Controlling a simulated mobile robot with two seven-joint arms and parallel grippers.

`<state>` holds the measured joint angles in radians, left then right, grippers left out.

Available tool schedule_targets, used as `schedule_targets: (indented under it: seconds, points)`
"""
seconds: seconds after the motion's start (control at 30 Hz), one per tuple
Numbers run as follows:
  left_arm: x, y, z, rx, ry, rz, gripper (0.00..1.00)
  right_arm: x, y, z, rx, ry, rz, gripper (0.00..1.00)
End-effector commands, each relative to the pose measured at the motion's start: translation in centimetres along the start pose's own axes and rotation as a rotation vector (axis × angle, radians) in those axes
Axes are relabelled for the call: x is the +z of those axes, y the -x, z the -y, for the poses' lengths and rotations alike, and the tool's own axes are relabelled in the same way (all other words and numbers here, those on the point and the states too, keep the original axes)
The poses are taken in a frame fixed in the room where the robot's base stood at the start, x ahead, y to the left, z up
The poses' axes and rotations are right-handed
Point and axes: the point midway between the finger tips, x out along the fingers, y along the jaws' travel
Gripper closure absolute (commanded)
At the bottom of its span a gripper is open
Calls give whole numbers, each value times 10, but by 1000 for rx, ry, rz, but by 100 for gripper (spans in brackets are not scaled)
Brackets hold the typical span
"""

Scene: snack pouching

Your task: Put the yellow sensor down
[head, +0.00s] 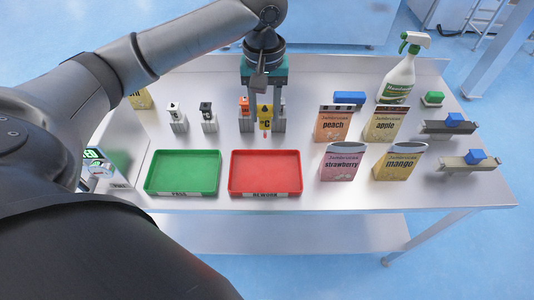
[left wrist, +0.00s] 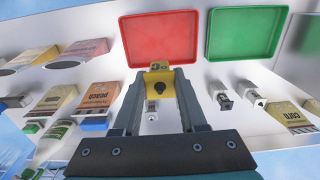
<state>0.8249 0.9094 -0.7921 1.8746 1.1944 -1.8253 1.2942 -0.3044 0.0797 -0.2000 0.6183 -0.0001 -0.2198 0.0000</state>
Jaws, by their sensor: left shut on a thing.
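The yellow sensor (head: 265,113), with a black drop mark and a letter C, is held upright between the fingers of my left gripper (head: 266,122). Its narrow lower end with a reddish tip points down, behind the red tray. In the left wrist view the sensor (left wrist: 158,88) sits between the two fingers of the left gripper (left wrist: 160,82), close to the red tray's edge. Whether its tip touches anything is unclear. An orange sensor (head: 244,103) stands in a holder just left of it, partly covered by a finger. My right gripper is not in view.
A red tray (head: 265,193) labelled REWORK and a green tray (head: 183,192) labelled PASS lie in front. White (head: 173,110) and black (head: 207,110) sensors stand in holders to the left. Pouches, including peach (head: 333,124), and a spray bottle (head: 399,75) stand right.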

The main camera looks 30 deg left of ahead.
Motion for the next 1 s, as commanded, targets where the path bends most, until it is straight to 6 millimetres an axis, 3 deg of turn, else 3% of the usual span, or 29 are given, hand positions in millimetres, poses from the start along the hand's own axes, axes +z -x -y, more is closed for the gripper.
schedule_targets:
  seconds: [0.03, 0.2, 0.4, 0.67, 0.9, 1.0]
  points:
    - [1, -18, 1, -4, 0, 5, 100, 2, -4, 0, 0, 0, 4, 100]
    - [1, -63, 1, -3, 0, 3, 100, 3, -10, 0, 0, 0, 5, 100]
    - [0, -103, 1, -2, -2, 0, 100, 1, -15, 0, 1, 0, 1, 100]
    - [0, -122, 0, 0, -2, -1, 100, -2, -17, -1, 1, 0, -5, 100]
    - [0, -156, 1, -1, -3, 0, 100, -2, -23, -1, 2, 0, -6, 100]
    - [0, -157, 0, 0, -4, -2, 100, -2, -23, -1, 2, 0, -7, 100]
